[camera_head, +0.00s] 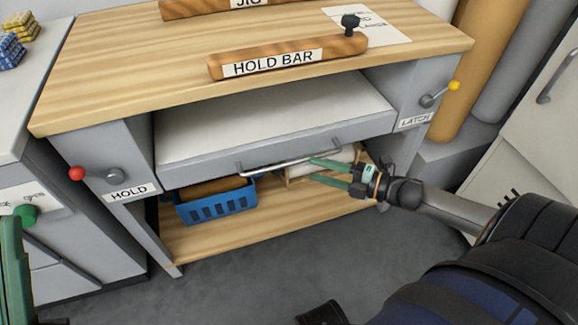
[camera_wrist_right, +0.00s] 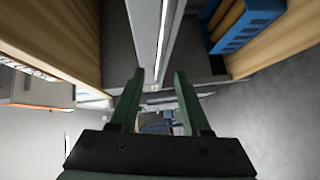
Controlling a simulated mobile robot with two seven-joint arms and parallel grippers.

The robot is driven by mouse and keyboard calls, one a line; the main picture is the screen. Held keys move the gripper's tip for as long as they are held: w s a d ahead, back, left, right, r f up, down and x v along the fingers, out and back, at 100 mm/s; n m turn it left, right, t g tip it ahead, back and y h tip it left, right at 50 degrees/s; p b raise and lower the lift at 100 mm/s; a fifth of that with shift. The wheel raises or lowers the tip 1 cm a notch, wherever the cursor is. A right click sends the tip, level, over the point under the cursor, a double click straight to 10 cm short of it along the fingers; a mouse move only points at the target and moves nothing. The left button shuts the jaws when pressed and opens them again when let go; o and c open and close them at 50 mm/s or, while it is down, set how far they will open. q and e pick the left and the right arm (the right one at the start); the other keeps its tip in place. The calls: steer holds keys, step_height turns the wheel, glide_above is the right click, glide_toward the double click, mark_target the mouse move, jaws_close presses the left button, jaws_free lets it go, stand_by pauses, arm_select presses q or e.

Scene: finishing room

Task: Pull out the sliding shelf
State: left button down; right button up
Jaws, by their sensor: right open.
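The sliding shelf (camera_head: 270,122) is a pale grey board with a grey front, set under the wooden bench top. A metal bar handle (camera_head: 285,163) runs along its front. My right gripper (camera_head: 312,171) is open at the handle's right part, its green fingers pointing left. In the wrist view the bar (camera_wrist_right: 163,45) runs upward from between the open fingers (camera_wrist_right: 158,100); whether they touch it I cannot tell. Part of my left gripper (camera_head: 14,262) shows at the lower left edge; its jaw state is unclear.
A red-knobbed HOLD lever (camera_head: 77,173) is on the left post and a yellow-knobbed LATCH lever (camera_head: 453,86) on the right post. A blue basket (camera_head: 216,208) stands on the lower shelf. A wooden HOLD BAR (camera_head: 288,58) lies on the bench top. Grey floor is open in front.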

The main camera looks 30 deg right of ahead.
mark_target(291, 163)
steer(key=shift+b+x, duration=1.25)
steer(key=shift+x, duration=2.75)
steer(key=shift+c, duration=0.3)
jaws_close()
